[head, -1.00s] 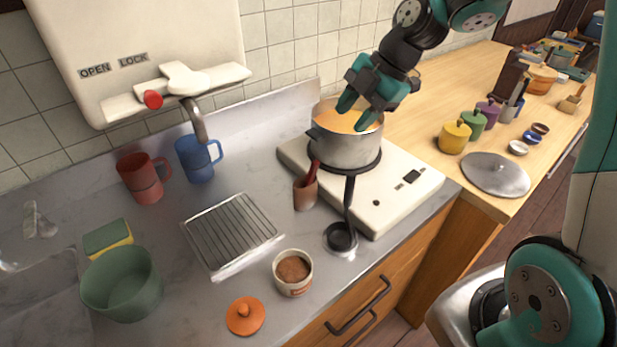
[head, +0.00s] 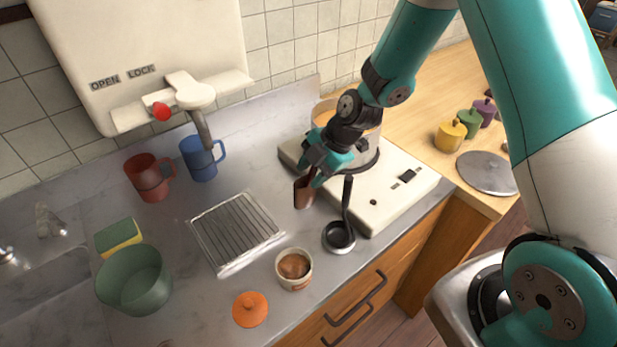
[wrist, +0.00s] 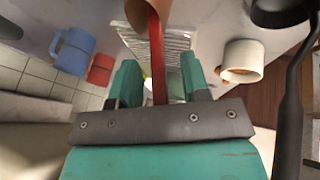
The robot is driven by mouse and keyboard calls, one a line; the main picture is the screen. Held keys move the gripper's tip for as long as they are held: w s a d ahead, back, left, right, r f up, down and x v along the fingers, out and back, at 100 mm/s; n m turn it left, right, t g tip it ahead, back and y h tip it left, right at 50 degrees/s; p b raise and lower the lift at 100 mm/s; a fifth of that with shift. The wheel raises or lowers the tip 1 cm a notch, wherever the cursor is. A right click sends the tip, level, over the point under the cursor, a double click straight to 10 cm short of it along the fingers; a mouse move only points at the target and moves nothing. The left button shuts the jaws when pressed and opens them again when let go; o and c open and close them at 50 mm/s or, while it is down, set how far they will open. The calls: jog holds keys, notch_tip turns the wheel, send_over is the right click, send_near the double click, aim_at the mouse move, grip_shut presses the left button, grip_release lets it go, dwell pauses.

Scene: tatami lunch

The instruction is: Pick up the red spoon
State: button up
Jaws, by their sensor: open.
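The red spoon (wrist: 156,60) stands in a brown cup (head: 303,192) on the counter just left of the stove. In the wrist view its red handle runs between the two open fingers of my gripper (wrist: 158,82), with a gap on each side. The cup's edge (wrist: 139,14) shows at the top of that view. In the head view my gripper (head: 318,168) is right above the cup and hides most of the spoon.
A black ladle (head: 339,236) lies close to the right of the cup. The pot (head: 335,105) on the stove (head: 392,195) is behind my gripper. A wire rack (head: 236,232) and a white cup (head: 294,270) are nearby at left and front.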

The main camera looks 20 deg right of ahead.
jog(key=shift+w+a+f, duration=0.1)
jog(key=shift+a+f, duration=0.1)
jog(key=shift+f, duration=0.2)
jog(key=shift+c, duration=0.2)
grip_shut()
